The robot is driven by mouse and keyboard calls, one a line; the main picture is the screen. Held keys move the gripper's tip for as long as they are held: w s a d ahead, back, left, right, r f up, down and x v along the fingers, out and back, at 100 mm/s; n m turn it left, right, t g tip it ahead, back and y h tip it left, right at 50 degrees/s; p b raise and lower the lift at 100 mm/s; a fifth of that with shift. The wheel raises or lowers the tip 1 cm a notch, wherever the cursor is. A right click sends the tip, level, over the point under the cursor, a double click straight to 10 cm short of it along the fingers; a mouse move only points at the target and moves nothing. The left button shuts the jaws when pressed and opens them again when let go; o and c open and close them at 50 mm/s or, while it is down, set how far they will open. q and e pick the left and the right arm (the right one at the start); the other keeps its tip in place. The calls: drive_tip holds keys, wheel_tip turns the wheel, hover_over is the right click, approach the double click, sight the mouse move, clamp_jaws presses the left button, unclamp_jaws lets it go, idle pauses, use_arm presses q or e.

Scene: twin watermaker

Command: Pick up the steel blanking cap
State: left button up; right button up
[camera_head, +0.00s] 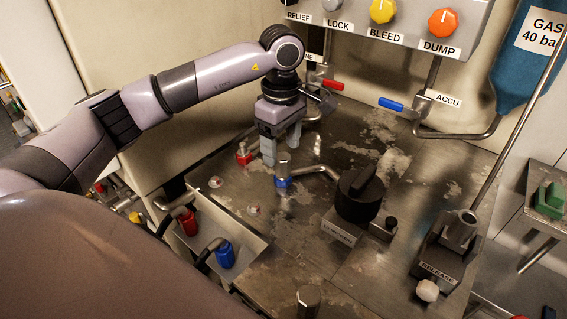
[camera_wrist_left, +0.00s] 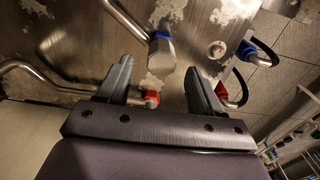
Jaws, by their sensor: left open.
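A steel cap (camera_head: 284,158), a short silver cylinder, sits upright above a blue collar (camera_head: 283,181) at the end of a bent pipe on the worn metal deck. In the left wrist view the cap (camera_wrist_left: 162,55) shows just beyond and between the fingertips. My left gripper (camera_head: 281,153) points down, open and empty, close above and behind the cap; I cannot tell whether it touches. In the left wrist view the gripper's (camera_wrist_left: 158,68) two fingers are spread apart. Another steel cylinder (camera_head: 308,300) stands at the deck's front. My right gripper is not in view.
A red-collared fitting (camera_head: 243,154) stands left of the gripper. A black knob (camera_head: 360,194) stands right of the cap. A release lever (camera_head: 452,240) stands at the right.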

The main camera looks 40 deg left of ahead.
sight(283, 156)
use_arm(q)
drive_tip(key=f, duration=0.4)
drive_tip(key=shift+d, duration=0.2)
clamp_jaws()
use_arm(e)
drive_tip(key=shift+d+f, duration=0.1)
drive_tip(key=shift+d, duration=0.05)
use_arm(q)
drive_tip(key=shift+r, duration=0.1)
drive_tip(key=shift+r, duration=0.25)
wheel_tip(283, 156, up, 19)
drive_tip(key=p, duration=0.2)
drive_tip(key=shift+r+p, duration=0.15)
drive_tip(key=shift+p, duration=0.2)
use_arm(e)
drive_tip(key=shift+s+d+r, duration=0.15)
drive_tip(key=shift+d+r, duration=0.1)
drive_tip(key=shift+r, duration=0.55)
